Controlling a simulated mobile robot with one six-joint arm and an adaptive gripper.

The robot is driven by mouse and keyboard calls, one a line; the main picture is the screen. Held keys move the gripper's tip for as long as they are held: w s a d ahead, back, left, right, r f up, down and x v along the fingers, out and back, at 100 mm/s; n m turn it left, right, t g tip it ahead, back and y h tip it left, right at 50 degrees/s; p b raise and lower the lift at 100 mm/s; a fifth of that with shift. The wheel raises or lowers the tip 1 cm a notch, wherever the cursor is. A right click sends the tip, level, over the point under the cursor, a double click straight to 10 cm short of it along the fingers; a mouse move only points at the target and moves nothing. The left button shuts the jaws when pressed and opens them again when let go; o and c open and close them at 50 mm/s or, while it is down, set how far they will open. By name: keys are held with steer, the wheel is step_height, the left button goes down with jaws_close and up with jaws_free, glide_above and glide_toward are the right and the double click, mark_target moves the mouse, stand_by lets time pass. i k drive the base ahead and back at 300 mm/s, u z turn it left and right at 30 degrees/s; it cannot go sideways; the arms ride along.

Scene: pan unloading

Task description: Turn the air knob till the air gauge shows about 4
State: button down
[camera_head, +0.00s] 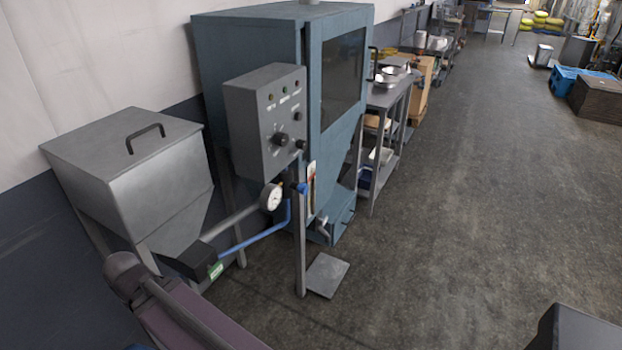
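The round white-faced gauge (271,197) sits below the grey control box; its needle and numbers are too small to read. A small blue fitting (300,188) is just right of the gauge, near a blue hose. The grey control box (249,128) has a large dark knob (281,140), smaller dark knobs (297,117) and several small round lights or buttons. No readable label shows which one is the air knob. My arm link crosses the bottom left, but I see no gripper fingers.
A grey lidded hopper (125,155) stands at left, with a dark block (190,262) below it. A grey post (300,245) and floor plate (326,275) stand before the blue cabinet (250,40). Shelves (385,95) line the wall behind. The floor at right is mostly clear.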

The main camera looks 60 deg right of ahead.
mark_target(302, 189)
steer(key=z, duration=1.5)
steer(key=k, duration=1)
steer(key=i, duration=0.75)
